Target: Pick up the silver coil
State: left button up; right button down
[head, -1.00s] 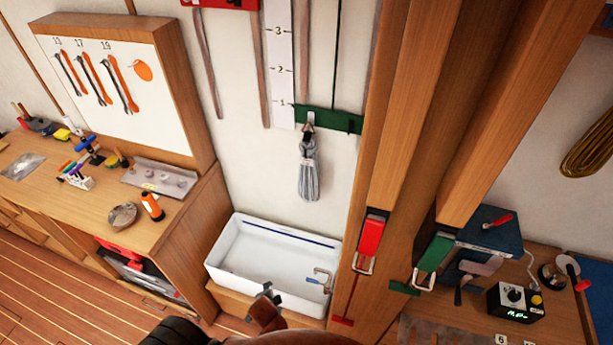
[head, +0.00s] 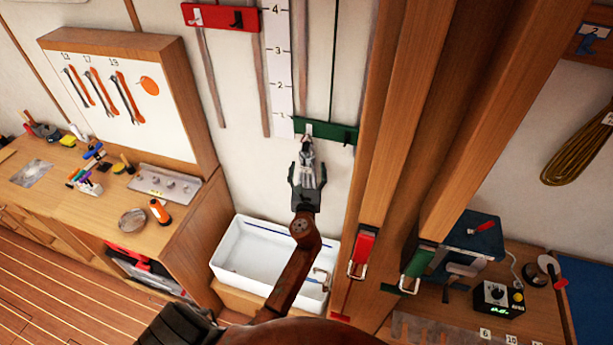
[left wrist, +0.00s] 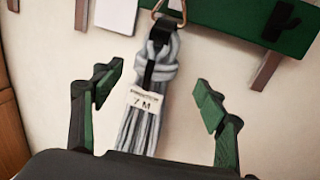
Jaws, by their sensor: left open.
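The silver coil (head: 307,158) hangs from a hook on the green rail (head: 345,134) on the wall. In the left wrist view the silver coil (left wrist: 141,125) has a knotted top, a black strap and a tag reading 7 M, and hangs from a metal ring. My left gripper (head: 305,178) is at the coil in the head view and hides its lower part. In the left wrist view my left gripper (left wrist: 158,88) is open, with one green-padded finger on each side of the coil and a gap on both sides. My right gripper is not in view.
A white basin (head: 262,258) stands below the coil. Wooden posts (head: 400,150) rise just right of it. A red rail (head: 220,17) is higher on the wall. A golden-brown coil (head: 580,152) hangs at far right. A workbench (head: 110,205) is at left.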

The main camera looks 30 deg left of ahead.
aim_at(307, 156)
pick_arm(q)
jog(key=x, duration=0.6)
jog(key=shift+w+a+f, duration=0.15)
jog(key=shift+a+f, duration=0.05)
jog(key=shift+a, duration=0.25)
jog(key=shift+c, duration=0.5)
grip_shut()
jog(key=shift+r, duration=0.15)
